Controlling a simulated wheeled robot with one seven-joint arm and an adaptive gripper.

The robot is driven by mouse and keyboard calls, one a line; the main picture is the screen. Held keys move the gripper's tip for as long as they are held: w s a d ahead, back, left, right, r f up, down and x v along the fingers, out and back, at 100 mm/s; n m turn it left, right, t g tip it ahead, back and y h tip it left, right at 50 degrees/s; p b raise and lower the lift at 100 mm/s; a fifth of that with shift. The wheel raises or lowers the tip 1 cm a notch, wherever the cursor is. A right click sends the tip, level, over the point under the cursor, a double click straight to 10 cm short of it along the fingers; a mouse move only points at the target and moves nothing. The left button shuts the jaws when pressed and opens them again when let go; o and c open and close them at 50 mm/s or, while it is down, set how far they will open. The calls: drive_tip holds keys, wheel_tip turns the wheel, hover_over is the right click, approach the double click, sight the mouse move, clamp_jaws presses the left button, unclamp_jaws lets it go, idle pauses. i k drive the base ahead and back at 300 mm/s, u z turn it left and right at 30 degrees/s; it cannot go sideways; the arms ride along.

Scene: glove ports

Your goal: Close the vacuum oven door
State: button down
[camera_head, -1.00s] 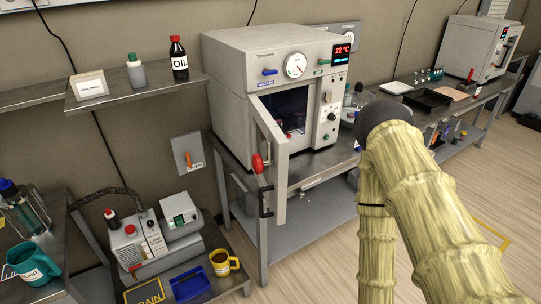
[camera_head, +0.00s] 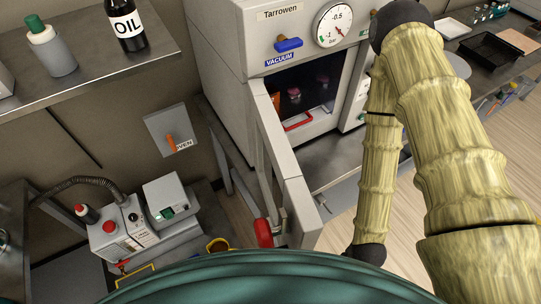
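The vacuum oven (camera_head: 225,45) is a pale grey box with a round gauge and a blue vacuum handle. Its door (camera_head: 297,212) stands wide open, swung out from the left side of the opening towards me. A red knob (camera_head: 263,233) is on the door's outer left face, near the bottom of the view. The oven's dark chamber (camera_head: 320,88) is exposed, with a red-edged item and small things inside. My sleeved arm hangs down to the right of the door, apart from it in the picture. My gripper is out of sight below the dark joint at the arm's lower end.
The oven stands on a metal bench (camera_head: 345,163). A shelf (camera_head: 95,85) with an oil bottle (camera_head: 127,27) is at upper left. A pump (camera_head: 120,240) sits low at left. A wall switch panel (camera_head: 170,130) is left of the oven. Wooden floor shows between the door and my arm.

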sight(282, 184)
drive_tip(key=z, duration=0.4)
drive_tip(key=k, duration=1.2)
drive_tip(key=u, duration=0.2)
drive_tip(key=i, duration=0.35)
